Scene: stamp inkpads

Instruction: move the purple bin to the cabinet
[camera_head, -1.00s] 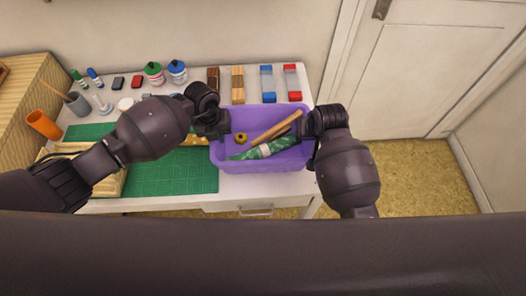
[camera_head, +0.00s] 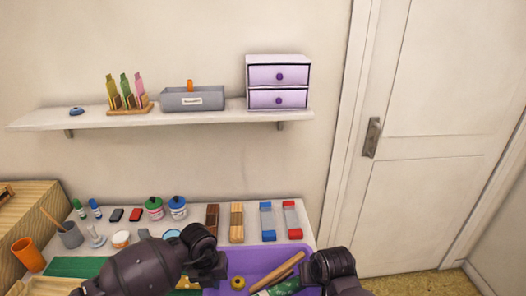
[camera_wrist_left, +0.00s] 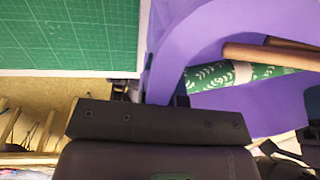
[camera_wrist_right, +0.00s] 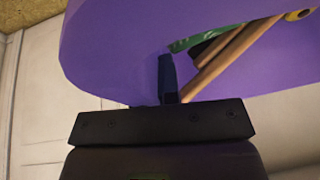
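The purple bin (camera_head: 262,258) is at the bottom of the head view, at the right front of the white table, partly cut off by the frame. A small lilac two-drawer cabinet (camera_head: 279,82) stands on the wall shelf, drawers shut.
The shelf (camera_head: 215,112) also carries a grey box (camera_head: 193,98) and a wooden rack (camera_head: 130,110). Ink bottles, stamps and blocks line the back of the table. A closed door (camera_head: 440,90) is at the right, with floor showing below it.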

